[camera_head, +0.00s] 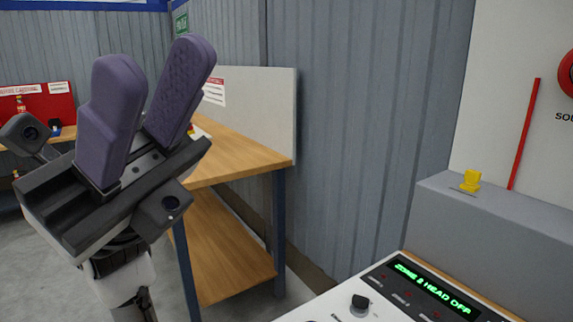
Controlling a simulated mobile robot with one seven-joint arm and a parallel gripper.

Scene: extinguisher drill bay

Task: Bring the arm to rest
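My gripper (158,66) is raised at the left of the view, with its two purple fingers pointing up and tilted to the right. The fingers stand apart with a clear gap between them, and nothing is held in the gap. The gripper is in the air and appears clear of the wooden bench behind it. The lower part of my arm runs out of the bottom of the view.
A wooden workbench (232,150) with a lower shelf stands behind my gripper. A control console (335,305) reading "ZONE 2 HEAD OFF" is at the lower right, beside a grey ledge (500,235) bearing a yellow piece (471,181). A red board (45,105) stands far left.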

